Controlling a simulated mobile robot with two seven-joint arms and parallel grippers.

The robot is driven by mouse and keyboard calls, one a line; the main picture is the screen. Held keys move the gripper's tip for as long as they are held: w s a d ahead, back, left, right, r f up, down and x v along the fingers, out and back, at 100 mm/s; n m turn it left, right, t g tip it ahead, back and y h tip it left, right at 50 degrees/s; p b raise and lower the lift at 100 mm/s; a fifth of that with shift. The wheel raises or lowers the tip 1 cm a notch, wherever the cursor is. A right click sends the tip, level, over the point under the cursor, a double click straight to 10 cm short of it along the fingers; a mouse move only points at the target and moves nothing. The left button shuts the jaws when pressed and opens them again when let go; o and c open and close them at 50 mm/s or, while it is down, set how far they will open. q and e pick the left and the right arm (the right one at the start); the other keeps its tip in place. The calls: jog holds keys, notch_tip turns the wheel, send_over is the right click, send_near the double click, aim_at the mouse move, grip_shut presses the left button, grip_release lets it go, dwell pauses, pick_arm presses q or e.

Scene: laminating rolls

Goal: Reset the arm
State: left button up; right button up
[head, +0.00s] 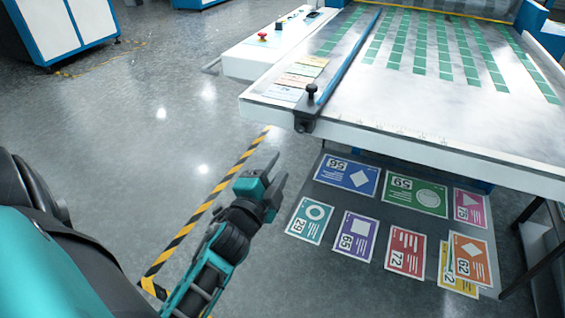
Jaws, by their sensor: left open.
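My left arm comes in from the lower left in the head view. Its gripper (277,176) is open with nothing between its fingers. It is over the grey floor, in front of the table's near left corner and to the left of the printed cards on the lower shelf. My right gripper is not in the picture.
A white machine table (430,115) with green patches and a blue guide bar (350,55) fills the upper right. Several cards, including a red one (405,251), lie on the dark lower shelf (335,258). Open floor (130,120) lies left, past yellow-black tape (205,207).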

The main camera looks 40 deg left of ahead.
pick_arm(q)
jog(key=shift+d, duration=0.1)
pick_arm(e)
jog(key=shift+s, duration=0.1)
pick_arm(q)
jog(key=s+d+f+n+g+h+p, duration=0.6)
jog(key=s+d+f+n, duration=0.2)
jog(key=s+d+f, duration=0.2)
jog(key=s+d, duration=0.2)
jog(key=d, duration=0.2)
jog(key=shift+f+g+h+p, duration=0.3)
jog(key=shift+g, duration=0.1)
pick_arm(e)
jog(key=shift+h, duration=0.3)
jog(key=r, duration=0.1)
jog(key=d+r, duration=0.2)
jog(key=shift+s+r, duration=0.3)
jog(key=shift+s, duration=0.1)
